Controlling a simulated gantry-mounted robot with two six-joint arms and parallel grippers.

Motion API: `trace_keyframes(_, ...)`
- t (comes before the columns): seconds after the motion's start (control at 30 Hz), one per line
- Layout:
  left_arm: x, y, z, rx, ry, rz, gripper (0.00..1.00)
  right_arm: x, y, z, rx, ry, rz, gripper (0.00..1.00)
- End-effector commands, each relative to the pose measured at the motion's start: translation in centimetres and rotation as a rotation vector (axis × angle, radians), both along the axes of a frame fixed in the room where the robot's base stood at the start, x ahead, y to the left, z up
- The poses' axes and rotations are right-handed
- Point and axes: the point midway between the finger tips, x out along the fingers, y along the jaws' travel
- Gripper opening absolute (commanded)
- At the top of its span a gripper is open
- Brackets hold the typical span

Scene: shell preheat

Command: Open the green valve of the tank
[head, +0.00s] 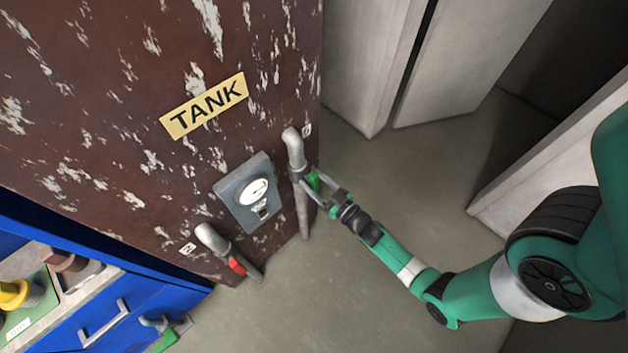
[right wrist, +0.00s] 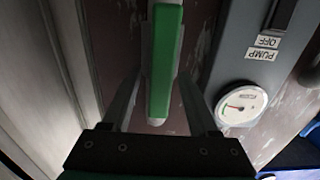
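The brown, paint-worn tank (head: 110,110) with a yellow TANK label fills the left of the head view. Its green valve handle (head: 314,181) is on the grey pipe (head: 295,150) at the tank's right edge. My right gripper (head: 322,190) is at that handle, partly covering it. In the right wrist view the green handle (right wrist: 165,60) stands upright between the spread fingers of my right gripper (right wrist: 158,85). The fingers are open, one on each side; I cannot tell whether either touches it. My left gripper is not in view.
A second pipe (head: 212,240) has a red handle (head: 237,266). A blue cabinet (head: 110,310) is lower left. Open floor (head: 400,180) lies right.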

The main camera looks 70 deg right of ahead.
Motion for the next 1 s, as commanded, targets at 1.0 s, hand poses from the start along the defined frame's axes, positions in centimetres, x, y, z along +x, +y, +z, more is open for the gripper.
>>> trace_keyframes(1.0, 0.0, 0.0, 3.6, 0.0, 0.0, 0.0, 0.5, -10.5, 5.1, 0.0, 0.001, 0.0, 0.0, 0.6)
